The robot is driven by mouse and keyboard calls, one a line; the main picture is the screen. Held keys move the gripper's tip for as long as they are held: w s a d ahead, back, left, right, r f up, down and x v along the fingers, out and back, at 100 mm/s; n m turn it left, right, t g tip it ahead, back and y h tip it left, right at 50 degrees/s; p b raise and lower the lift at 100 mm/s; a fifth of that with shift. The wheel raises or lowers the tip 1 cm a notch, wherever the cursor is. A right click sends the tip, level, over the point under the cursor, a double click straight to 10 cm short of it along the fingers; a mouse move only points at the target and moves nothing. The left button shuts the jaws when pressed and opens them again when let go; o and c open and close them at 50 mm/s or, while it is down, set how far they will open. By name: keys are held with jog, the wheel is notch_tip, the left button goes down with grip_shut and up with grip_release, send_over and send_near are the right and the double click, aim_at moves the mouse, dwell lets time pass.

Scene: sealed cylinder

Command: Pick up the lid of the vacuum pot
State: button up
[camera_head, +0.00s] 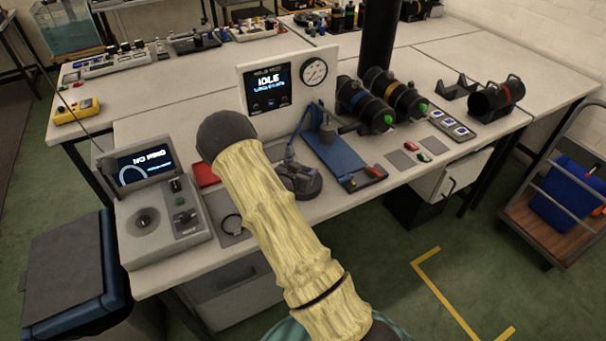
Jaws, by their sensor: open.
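A low, dark round pot-like item (306,186) sits on the front bench, just right of my arm. It looks like the vacuum pot, but my arm's pale yellow sleeve hides its left side. A dark round top shows on it, and I cannot make out the lid's edge clearly. A thin blue-grey lever or rod rises behind it. My arm reaches up from the bottom of the view to a dark rounded joint left of the pot. I see no gripper fingers.
A blue fixture (341,157) stands right of the pot, with a display panel (270,89) behind. A control box (160,215) is at left. Dark cylinders (497,96) lie farther right. A cart (558,215) stands at right, and a blue bin (70,270) at lower left.

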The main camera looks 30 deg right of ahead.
aim_at(303, 168)
dwell(0.4)
grip_shut()
jog(key=shift+r, duration=0.15)
notch_tip(303, 168, up, 10)
jog(key=shift+f+b, duration=0.1)
jog(key=shift+b, duration=0.2)
